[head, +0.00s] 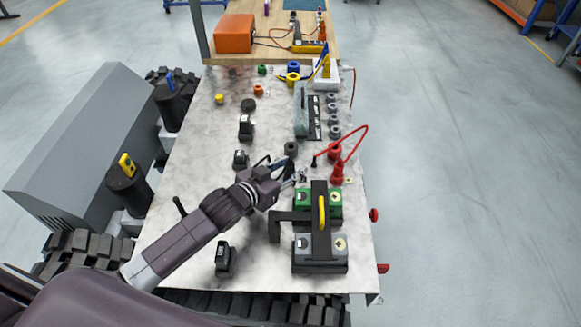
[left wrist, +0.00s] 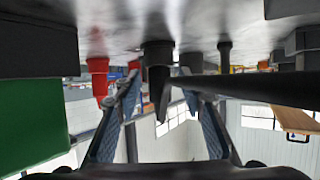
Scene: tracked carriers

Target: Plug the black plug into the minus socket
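My left gripper (head: 296,178) is low over the grey table, just left of the red plug. In the left wrist view, which shows the table at the top, its two fingers (left wrist: 160,100) are apart. A black plug-like piece (left wrist: 158,65) shows between them; I cannot tell if they touch it. A dark bar or cable (left wrist: 270,87) crosses at the right. The red plug (head: 338,174) stands upright with a red lead; it also shows in the wrist view (left wrist: 97,75). The minus socket is not clearly made out near the gripper. My right gripper is not in view.
A black frame with a yellow handle (head: 322,212) holds green (head: 335,203) and grey blocks just in front of the gripper. A dark ring-like piece (head: 291,148) stands behind it. Small black units line the left.

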